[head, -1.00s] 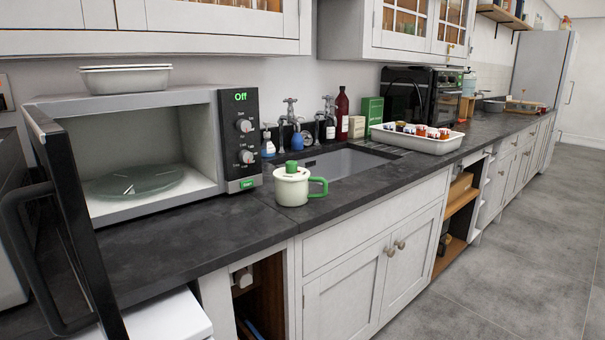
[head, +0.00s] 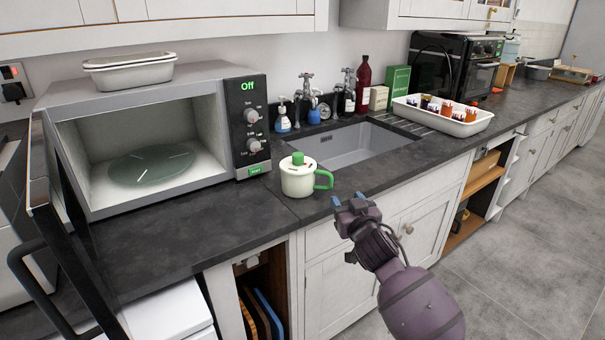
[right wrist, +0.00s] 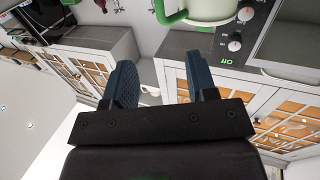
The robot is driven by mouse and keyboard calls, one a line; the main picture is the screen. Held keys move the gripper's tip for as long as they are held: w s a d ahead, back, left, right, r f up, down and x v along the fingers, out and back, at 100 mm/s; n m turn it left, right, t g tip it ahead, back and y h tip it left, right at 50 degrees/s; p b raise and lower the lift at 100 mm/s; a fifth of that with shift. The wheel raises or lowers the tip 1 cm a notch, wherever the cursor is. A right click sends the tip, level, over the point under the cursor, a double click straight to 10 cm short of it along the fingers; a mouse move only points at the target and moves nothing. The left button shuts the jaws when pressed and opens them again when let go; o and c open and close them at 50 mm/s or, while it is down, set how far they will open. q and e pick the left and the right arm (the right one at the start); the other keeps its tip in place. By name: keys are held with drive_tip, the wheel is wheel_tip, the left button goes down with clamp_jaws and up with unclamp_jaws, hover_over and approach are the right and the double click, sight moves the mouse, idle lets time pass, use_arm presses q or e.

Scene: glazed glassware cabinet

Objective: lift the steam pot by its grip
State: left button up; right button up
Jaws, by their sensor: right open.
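The steam pot (head: 297,179) is a cream-white pot with a green lid knob and a green side grip (head: 325,180). It stands upright on the dark counter, between the open microwave and the sink, with its grip pointing right. My right gripper (head: 350,202) is open and empty, in front of the counter edge, just below and right of the grip and apart from it. In the right wrist view the pot (right wrist: 208,10) and its green grip (right wrist: 172,14) show at the top, beyond the two blue fingertips (right wrist: 163,82). My left gripper is not in view.
The microwave (head: 245,140) stands left with its door (head: 75,225) swung open toward me. The sink (head: 350,146) is behind and right of the pot. Bottles, a green box (head: 396,91) and a white tray (head: 470,127) of jars stand farther right. The counter left of the pot is clear.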

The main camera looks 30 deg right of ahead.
sight(330, 179)
drive_tip(key=x, duration=0.3)
drive_tip(key=b+x, duration=0.1)
drive_tip(key=x, duration=0.5)
drive_tip(key=shift+w+a+f, duration=0.25)
drive_tip(key=shift+w, duration=0.1)
drive_tip(key=shift+w+d+r, duration=0.1)
drive_tip(key=shift+w+d, duration=0.1)
drive_tip(key=shift+w, duration=0.35)
